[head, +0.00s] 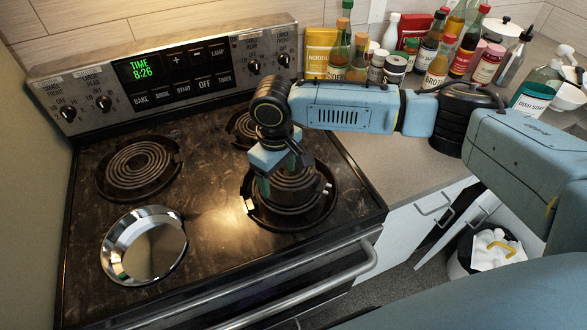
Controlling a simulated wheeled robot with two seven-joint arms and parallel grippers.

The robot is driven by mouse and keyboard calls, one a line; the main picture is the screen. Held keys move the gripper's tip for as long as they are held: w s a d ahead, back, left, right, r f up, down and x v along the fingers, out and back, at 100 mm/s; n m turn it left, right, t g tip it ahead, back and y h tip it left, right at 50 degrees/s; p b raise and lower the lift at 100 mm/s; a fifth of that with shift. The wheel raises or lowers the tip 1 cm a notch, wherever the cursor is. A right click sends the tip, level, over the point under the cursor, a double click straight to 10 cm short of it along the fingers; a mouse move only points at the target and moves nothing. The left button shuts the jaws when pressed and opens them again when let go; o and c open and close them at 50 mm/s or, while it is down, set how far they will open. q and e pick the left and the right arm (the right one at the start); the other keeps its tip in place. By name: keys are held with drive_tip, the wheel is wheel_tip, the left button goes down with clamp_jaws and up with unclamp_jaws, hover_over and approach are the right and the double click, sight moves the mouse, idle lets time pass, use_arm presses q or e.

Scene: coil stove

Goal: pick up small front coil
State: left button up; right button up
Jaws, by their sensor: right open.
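The stove's front right burner holds a large dark coil (290,217). A smaller dark spiral coil (292,188) appears to sit raised on top of it, partly hidden by my right gripper. My right gripper (282,172) points down just over this smaller coil and is open. I cannot tell whether its fingers touch the coil. At the front left burner place, a shiny chrome drip pan (146,246) shows no coil in it. My left gripper is not in view.
A coil (138,168) sits at the back left, and another (243,127) at the back right is partly hidden by my arm. The control panel (180,70) rises behind. Bottles and jars (437,60) crowd the counter at the right. The oven handle (290,290) runs along the front.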

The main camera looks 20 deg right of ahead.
drive_tip(key=shift+f, duration=0.4)
drive_tip(key=shift+c, duration=0.4)
drive_tip(key=c, duration=1.2)
drive_tip(key=shift+r, duration=0.1)
